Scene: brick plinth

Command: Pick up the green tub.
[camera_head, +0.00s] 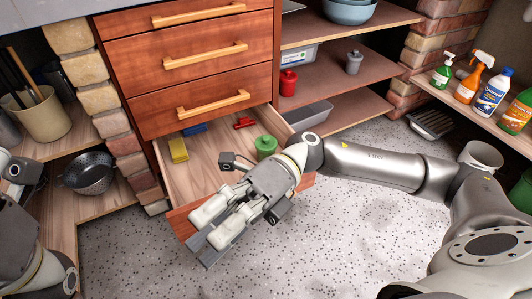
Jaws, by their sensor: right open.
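The green tub (266,146) has a knob on its lid and stands upright in the open bottom drawer (205,168), toward its right side. My right gripper (212,240) is open and empty. It is above the drawer's front edge, nearer to me than the tub, with its fingers toward the lower left. The gripper is apart from the tub. My right wrist hides part of the drawer just in front of the tub. Part of my left arm shows at the left edge, but its fingers are out of the picture.
The drawer also holds a yellow block (178,150), a blue item (195,129) and a red item (243,123). Closed drawers (200,90) sit above its back part. A red tub (288,83) stands on the shelf to the right. The speckled floor (330,245) in front is clear.

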